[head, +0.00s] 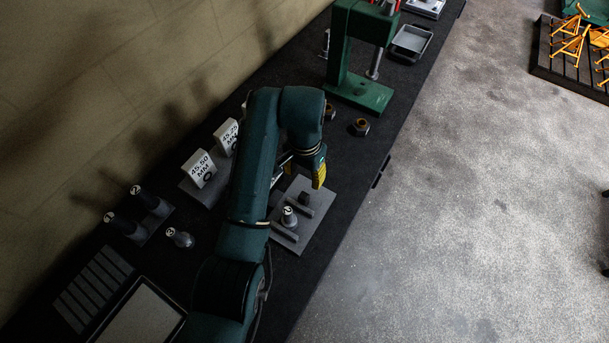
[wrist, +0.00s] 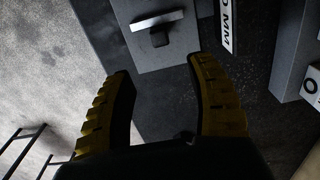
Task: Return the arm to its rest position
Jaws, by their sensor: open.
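My dark green arm reaches over the black bench in the head view, and my gripper (head: 319,174) with yellow fingers hangs above the bench, near the back end of a grey plate (head: 316,228). In the wrist view my gripper (wrist: 165,85) shows two yellow-and-black fingers spread wide apart. Nothing is between them. Beyond the fingertips lies a grey plate with a light bar (wrist: 157,20) and a dark block (wrist: 159,38) on it. Part of the bench is hidden behind my arm.
A small numbered weight-like piece (head: 289,215) stands on the plate. White "45.50 MM" (head: 199,169) and "45.75 MM" (head: 227,137) signs stand left of my arm. A green press (head: 358,92), hex nuts (head: 360,127) and a grey tray (head: 410,42) are further back.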

